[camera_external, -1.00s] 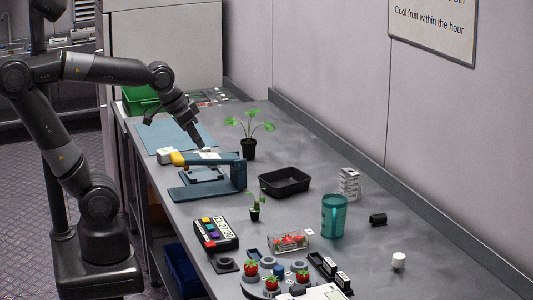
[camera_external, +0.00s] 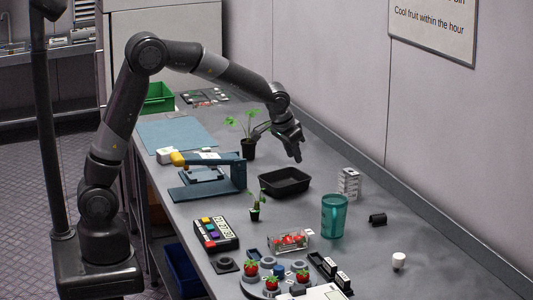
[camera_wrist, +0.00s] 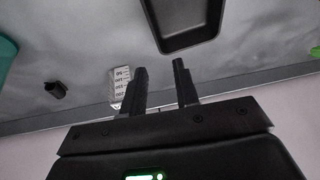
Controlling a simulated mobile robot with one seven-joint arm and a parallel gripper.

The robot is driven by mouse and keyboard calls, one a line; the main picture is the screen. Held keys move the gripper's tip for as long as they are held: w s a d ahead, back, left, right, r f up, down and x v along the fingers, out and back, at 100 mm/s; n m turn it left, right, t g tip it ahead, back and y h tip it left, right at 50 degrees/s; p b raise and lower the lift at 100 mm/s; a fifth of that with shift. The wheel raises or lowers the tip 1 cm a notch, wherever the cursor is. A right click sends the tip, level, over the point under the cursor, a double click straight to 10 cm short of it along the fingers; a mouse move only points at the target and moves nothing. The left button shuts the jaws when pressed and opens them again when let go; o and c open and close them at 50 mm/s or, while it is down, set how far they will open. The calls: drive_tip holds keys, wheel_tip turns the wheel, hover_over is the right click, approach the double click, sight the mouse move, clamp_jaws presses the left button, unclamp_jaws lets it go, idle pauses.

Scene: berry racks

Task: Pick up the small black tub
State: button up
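The black tub (camera_external: 285,182) is an open, empty rectangular tray on the grey table, right of the blue stand. In the wrist view the tub (camera_wrist: 190,40) shows at the top, cut off by the frame edge, beyond my fingertips. My gripper (camera_external: 298,158) hangs in the air above the table, just behind the tub and apart from it. In the wrist view the two fingers of my gripper (camera_wrist: 160,72) stand apart with nothing between them, so it is open and empty.
A potted plant (camera_external: 249,148) stands left of my gripper. A seedling pot (camera_external: 255,214) stands in front. The wall runs behind the table.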

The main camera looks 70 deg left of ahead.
sight(305, 181)
drive_tip(key=x, duration=1.2)
drive_tip(key=shift+w+f, duration=0.3)
drive_tip(key=shift+w, duration=0.1)
drive_tip(key=shift+c, duration=0.3)
clamp_jaws()
